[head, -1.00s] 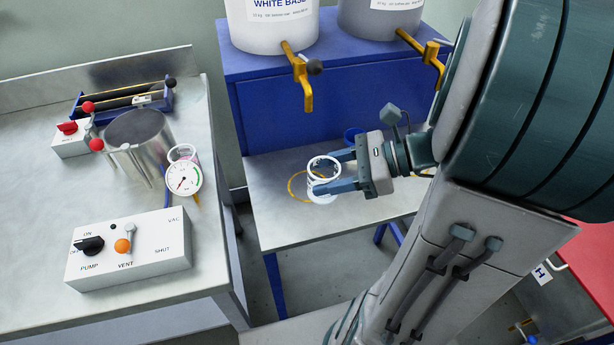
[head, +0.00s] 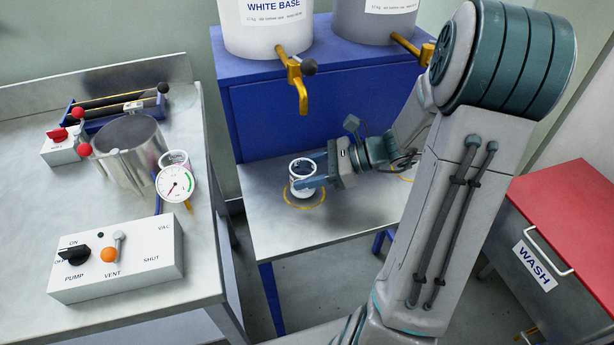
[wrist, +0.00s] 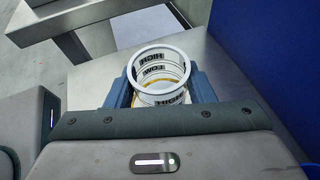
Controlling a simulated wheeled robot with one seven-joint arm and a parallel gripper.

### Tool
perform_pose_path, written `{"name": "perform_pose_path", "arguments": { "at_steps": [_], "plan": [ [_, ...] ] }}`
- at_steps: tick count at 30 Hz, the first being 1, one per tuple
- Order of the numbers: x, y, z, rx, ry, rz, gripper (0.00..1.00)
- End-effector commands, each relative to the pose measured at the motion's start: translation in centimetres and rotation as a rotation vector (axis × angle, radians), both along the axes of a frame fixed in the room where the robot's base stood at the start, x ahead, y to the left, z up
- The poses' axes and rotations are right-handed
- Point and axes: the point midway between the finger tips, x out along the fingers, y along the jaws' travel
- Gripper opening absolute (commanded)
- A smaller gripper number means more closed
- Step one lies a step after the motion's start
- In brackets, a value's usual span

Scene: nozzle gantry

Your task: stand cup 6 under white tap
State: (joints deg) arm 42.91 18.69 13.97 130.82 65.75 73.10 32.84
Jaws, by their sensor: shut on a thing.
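A small clear cup with a white rim (head: 303,172) is between the fingers of my gripper (head: 307,172). It is upright, over the yellow ring (head: 290,201) on the metal shelf, below the tap's outlet. I cannot tell if its base touches the shelf. The wrist view shows the cup (wrist: 160,65) with HIGH and LOW marks and a finger on each side; its number does not show. The white base tap (head: 298,80) is yellow with a dark knob, under the white tank (head: 265,28) labelled WHITE BASE. My gripper is shut on the cup.
A grey tank (head: 372,22) with its own yellow tap (head: 415,47) stands to the right. The left bench holds a pump box (head: 118,255), a gauge (head: 175,183) and a metal pot (head: 128,150). A red-topped WASH unit (head: 565,210) stands at right.

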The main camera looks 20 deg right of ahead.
Motion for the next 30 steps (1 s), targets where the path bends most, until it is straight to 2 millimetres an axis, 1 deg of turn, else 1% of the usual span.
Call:
{"name": "perform_pose_path", "arguments": {
  "at_steps": [1,2,9,14,15,16,17,24,27,30],
  "plan": [
    [0.0,0.0,-0.8,0.003,0.002,0.000,0.23],
    [0.0,0.0,-1.0,0.002,0.000,0.000,0.23],
    [0.0,0.0,-1.0,0.000,-0.001,-0.001,0.23],
    [0.0,0.0,-1.5,0.000,0.000,0.000,0.23],
    [0.0,0.0,-1.4,0.000,-0.001,0.000,0.60],
    [0.0,0.0,-1.4,0.000,-0.001,0.000,0.68],
    [0.0,0.0,-1.4,0.000,-0.001,0.000,0.70],
    [0.0,0.0,-1.3,0.000,-0.001,-0.001,0.70],
    [0.0,0.0,-0.8,-0.001,-0.002,0.000,0.70],
    [-0.3,-1.2,-0.4,-0.003,-0.002,-0.003,0.70]
  ]
}}
